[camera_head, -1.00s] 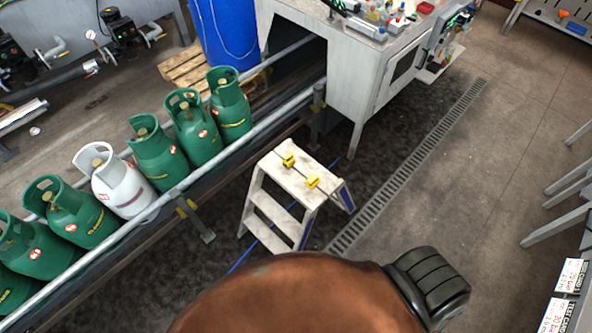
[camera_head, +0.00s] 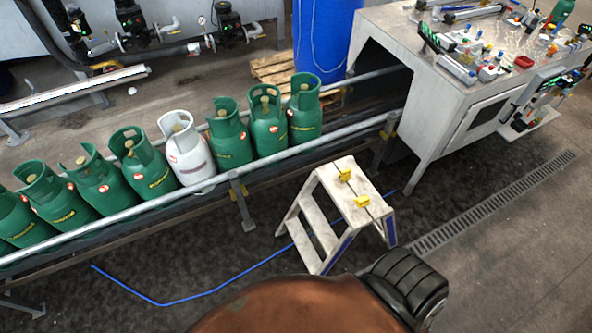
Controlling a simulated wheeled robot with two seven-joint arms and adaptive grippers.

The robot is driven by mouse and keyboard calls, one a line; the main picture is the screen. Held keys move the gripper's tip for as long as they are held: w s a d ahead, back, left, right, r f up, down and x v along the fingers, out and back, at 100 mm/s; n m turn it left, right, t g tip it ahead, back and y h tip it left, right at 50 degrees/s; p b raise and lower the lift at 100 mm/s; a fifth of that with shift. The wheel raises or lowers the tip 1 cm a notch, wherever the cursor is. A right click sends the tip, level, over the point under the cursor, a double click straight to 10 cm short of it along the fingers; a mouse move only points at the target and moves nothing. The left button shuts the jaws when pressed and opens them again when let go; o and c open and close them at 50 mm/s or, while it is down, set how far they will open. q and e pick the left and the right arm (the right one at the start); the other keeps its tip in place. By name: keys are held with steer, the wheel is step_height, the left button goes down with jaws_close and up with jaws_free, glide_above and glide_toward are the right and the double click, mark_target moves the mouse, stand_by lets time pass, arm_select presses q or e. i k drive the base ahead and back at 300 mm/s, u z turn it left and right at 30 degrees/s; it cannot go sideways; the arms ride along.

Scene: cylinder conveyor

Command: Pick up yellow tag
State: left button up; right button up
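Two small yellow pieces lie on the white top of a step stool (camera_head: 370,207): one yellow piece (camera_head: 345,175) near the top's far edge and another yellow piece (camera_head: 362,200) nearer its front. They are too small for me to tell which is a tag. No other clear yellow tag shows. Neither of my grippers is in view.
Several green gas cylinders (camera_head: 148,172) and one white cylinder (camera_head: 187,155) stand in a row on a railed conveyor (camera_head: 215,172). A workbench (camera_head: 400,70) with small parts stands at the upper right. A blue hose (camera_head: 195,297) crosses the floor. Open floor lies right of the stool.

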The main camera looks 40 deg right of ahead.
mark_target(345, 175)
steer(key=u, duration=2.15)
steer(key=k, duration=1.4)
steer(key=z, duration=0.7)
